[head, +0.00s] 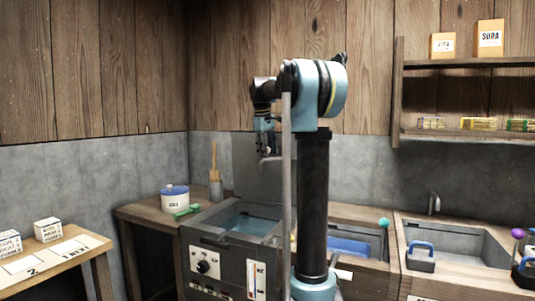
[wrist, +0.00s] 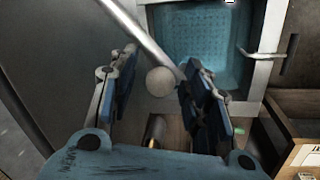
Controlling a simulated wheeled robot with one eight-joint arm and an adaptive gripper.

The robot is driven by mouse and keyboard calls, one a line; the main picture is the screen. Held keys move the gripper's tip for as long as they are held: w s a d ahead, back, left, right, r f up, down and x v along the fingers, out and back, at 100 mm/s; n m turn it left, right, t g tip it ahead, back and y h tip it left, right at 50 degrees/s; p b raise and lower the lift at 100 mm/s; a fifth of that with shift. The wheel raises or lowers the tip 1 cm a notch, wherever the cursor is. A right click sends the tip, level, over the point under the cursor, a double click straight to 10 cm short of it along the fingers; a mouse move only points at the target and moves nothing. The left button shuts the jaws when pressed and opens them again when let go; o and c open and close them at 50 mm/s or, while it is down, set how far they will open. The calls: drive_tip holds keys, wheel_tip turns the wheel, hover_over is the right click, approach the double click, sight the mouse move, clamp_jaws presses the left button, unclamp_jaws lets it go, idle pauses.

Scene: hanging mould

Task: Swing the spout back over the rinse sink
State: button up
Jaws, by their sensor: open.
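A pale grey tube, which looks like the spout (wrist: 145,35), runs diagonally from the top left of the wrist view to between my fingers. A round pale knob (wrist: 160,81) shows at its lower end, in the gap between the fingers. My gripper (wrist: 158,75) is open, with a finger on each side of the knob and no clear contact. In the head view my gripper (head: 265,147) hangs above the water-filled vat (head: 207,242), with a small pale piece of the spout (head: 271,159) beside it. The sink with a tap (head: 484,245) is at the right.
A middle basin with blue content (head: 349,246) lies between vat and sink. A blue-handled block (head: 420,262) sits on the sink's left edge. A lidded pot (head: 174,197) and green tool (head: 187,212) stand left of the vat. A shelf (head: 470,62) hangs at upper right.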

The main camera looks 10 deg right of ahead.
drive_tip(key=shift+f, duration=0.2)
drive_tip(key=shift+c, duration=0.3)
clamp_jaws()
